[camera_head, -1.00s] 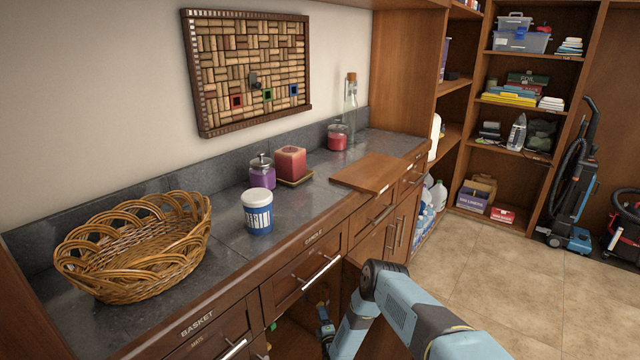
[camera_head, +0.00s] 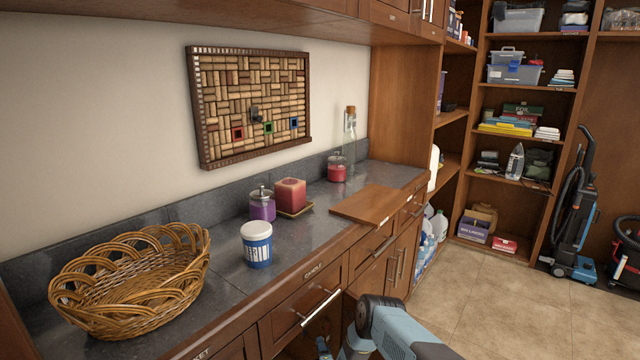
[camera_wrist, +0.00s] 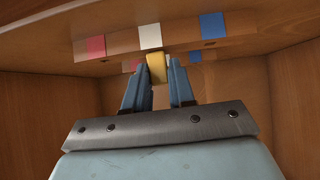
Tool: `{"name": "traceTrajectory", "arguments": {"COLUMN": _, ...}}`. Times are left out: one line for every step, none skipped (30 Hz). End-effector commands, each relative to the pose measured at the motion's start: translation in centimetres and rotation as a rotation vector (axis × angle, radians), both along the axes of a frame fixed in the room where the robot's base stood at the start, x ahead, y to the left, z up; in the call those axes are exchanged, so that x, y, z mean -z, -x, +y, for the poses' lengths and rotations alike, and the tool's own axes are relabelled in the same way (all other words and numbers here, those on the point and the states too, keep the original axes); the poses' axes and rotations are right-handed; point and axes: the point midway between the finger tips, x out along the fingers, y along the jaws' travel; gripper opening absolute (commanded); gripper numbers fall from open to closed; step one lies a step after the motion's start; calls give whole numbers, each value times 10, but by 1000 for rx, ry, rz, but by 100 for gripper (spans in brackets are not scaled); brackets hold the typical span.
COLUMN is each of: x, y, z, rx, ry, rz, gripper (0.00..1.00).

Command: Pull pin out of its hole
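In the wrist view my gripper (camera_wrist: 158,68) points up at the underside of a wooden panel inside a cabinet. Its two blue fingers stand close on both sides of a yellow block-like piece, which seems to be the pin (camera_wrist: 157,69); no clear gap shows between them. The upper end of the yellow piece is near the panel underside; its hole is not visible. A white patch (camera_wrist: 150,36) is right above it, a red patch (camera_wrist: 96,46) to the left and a blue patch (camera_wrist: 212,25) to the right. In the head view my gripper is hidden low by the counter.
Cabinet walls (camera_wrist: 287,100) close in around my gripper. Above, the counter (camera_head: 225,262) holds a wicker basket (camera_head: 135,285), a blue-and-white tub (camera_head: 257,250), candles (camera_head: 290,192) and a cutting board (camera_head: 366,206). Open floor (camera_head: 510,300) lies right.

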Motion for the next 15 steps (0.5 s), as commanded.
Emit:
{"name": "traceTrajectory", "arguments": {"x": 1, "y": 0, "z": 0, "rx": 0, "ry": 0, "rz": 2, "gripper": 15}}
{"name": "traceTrajectory", "arguments": {"x": 1, "y": 0, "z": 0, "rx": 0, "ry": 0, "rz": 2, "gripper": 12}}
{"name": "traceTrajectory", "arguments": {"x": 1, "y": 0, "z": 0, "rx": 0, "ry": 0, "rz": 2, "gripper": 8}}
{"name": "traceTrajectory", "arguments": {"x": 1, "y": 0, "z": 0, "rx": 0, "ry": 0, "rz": 2, "gripper": 6}}
{"name": "traceTrajectory", "arguments": {"x": 1, "y": 1, "z": 0, "rx": -1, "ry": 1, "rz": 3, "gripper": 3}}
{"name": "traceTrajectory", "arguments": {"x": 1, "y": 1, "z": 0, "rx": -1, "ry": 1, "rz": 3, "gripper": 0}}
{"name": "traceTrajectory", "arguments": {"x": 1, "y": 1, "z": 0, "rx": -1, "ry": 1, "rz": 3, "gripper": 0}}
{"name": "traceTrajectory", "arguments": {"x": 1, "y": 1, "z": 0, "rx": -1, "ry": 1, "rz": 3, "gripper": 0}}
{"name": "traceTrajectory", "arguments": {"x": 1, "y": 1, "z": 1, "rx": -1, "ry": 1, "rz": 4, "gripper": 0}}
{"name": "traceTrajectory", "arguments": {"x": 1, "y": 1, "z": 0, "rx": -1, "ry": 1, "rz": 4, "gripper": 0}}
{"name": "traceTrajectory", "arguments": {"x": 1, "y": 1, "z": 1, "rx": -1, "ry": 1, "rz": 4, "gripper": 0}}
{"name": "traceTrajectory", "arguments": {"x": 2, "y": 1, "z": 1, "rx": -1, "ry": 1, "rz": 4, "gripper": 0}}
{"name": "traceTrajectory", "arguments": {"x": 2, "y": 2, "z": 1, "rx": -1, "ry": 1, "rz": 5, "gripper": 0}}
{"name": "traceTrajectory", "arguments": {"x": 2, "y": 2, "z": 1, "rx": -1, "ry": 1, "rz": 5, "gripper": 0}}
{"name": "traceTrajectory", "arguments": {"x": 2, "y": 3, "z": 2, "rx": -2, "ry": 0, "rz": 5, "gripper": 0}}
